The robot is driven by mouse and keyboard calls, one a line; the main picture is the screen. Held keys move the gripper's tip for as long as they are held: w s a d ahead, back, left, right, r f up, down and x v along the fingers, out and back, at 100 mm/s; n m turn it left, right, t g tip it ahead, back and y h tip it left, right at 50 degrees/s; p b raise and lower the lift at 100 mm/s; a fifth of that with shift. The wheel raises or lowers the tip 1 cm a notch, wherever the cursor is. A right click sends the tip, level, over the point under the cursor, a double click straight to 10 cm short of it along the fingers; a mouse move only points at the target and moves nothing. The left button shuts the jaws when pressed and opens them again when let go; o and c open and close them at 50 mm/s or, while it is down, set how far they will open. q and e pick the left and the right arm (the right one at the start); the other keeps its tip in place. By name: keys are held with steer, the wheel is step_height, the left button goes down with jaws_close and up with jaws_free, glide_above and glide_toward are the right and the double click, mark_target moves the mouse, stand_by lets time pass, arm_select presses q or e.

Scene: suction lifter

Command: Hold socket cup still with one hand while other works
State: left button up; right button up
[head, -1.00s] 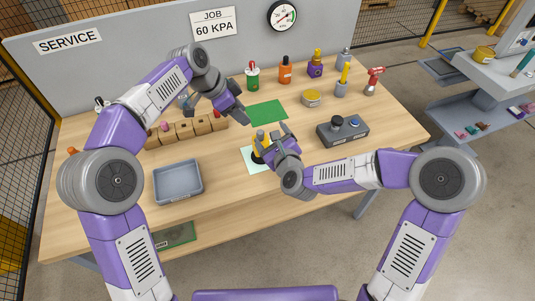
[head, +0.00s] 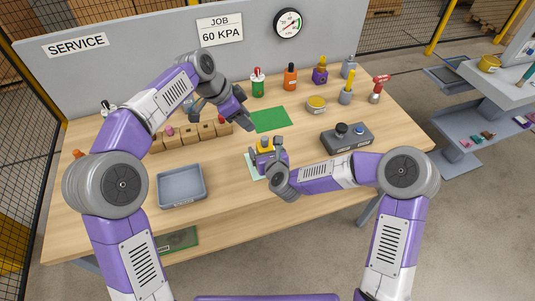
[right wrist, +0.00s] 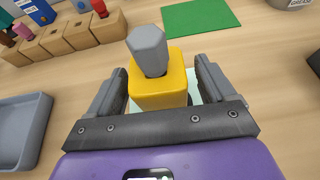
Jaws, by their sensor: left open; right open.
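The thing I take for the socket cup is a yellow block with a grey hexagonal post on top (right wrist: 165,85). It stands on a pale mat (head: 254,168) near the front middle of the bench, mostly hidden by my right gripper in the head view. My right gripper (head: 267,152) is open, with one finger on each side of the yellow block. In the right wrist view, gaps show between the fingers and the block. My left gripper (head: 243,112) is open and empty above the bench, left of the green mat (head: 271,120) and behind the yellow block.
A grey tray (head: 181,201) lies front left, with a row of wooden blocks (head: 190,137) behind it. The front right of the bench is clear.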

steer(key=shift+w, duration=0.1)
steer(key=c, duration=1.1)
stand_by(0.5)
arm_select(q)
steer(key=shift+c, duration=0.5)
steer(key=m+g+h, duration=0.2)
steer(key=m+h, duration=0.1)
steer(key=h, duration=0.5)
glide_toward(262, 138)
steer(key=shift+x, duration=5.45)
